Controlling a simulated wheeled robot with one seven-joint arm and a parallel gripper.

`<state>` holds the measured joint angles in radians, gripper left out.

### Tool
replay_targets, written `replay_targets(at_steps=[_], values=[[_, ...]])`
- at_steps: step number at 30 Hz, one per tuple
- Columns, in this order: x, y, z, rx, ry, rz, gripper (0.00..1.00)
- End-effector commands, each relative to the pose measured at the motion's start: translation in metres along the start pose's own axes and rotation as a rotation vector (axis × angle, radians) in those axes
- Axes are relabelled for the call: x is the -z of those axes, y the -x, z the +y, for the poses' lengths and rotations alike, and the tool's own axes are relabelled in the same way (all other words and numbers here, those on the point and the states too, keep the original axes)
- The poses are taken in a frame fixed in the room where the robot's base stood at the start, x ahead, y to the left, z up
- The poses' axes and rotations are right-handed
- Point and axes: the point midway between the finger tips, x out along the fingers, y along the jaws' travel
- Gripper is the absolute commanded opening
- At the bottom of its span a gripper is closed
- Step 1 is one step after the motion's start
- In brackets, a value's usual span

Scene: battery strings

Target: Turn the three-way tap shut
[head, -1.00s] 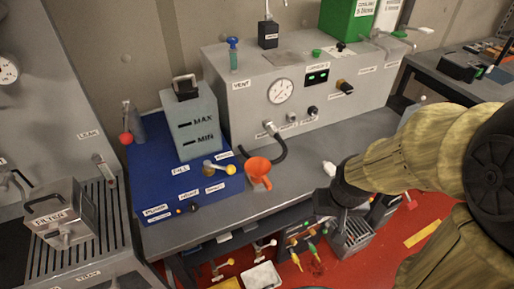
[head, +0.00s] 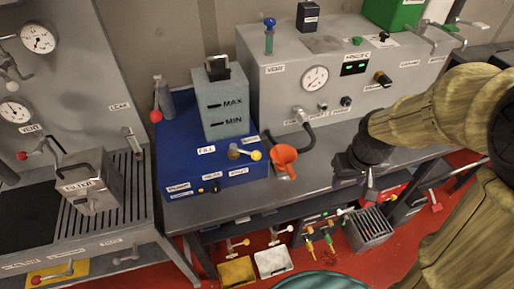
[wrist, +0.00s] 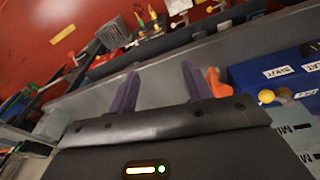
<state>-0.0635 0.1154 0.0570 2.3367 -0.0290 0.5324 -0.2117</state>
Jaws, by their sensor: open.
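A tap with a brass-coloured body and a lever ending in a yellow knob (head: 255,155) sits on top of the blue box (head: 185,150), near a FILL label; I take it for the three-way tap. Its lever points right in the head view. The yellow knob also shows at the right of the wrist view (wrist: 266,96). My gripper (head: 369,188) is over the bench's front edge, to the right of the tap and apart from it. In the wrist view its two purple fingers (wrist: 160,78) are spread with nothing between them.
A grey MAX/MIN tank (head: 222,105) rises behind the tap. A red-knobbed lever (head: 156,116) is at the box's left.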

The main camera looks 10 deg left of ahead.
Motion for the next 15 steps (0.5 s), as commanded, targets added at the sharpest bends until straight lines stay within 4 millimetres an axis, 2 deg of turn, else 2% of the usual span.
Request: replay_targets(at_steps=[1,6,9,15], values=[[0.023,0.009,-0.010,0.010,0.106,-0.015,0.50],[0.085,0.027,-0.047,0.053,0.484,-0.085,0.50],[0.117,0.038,-0.074,0.084,0.699,-0.118,0.50],[0.168,0.061,-0.130,0.159,1.108,-0.178,0.50]])
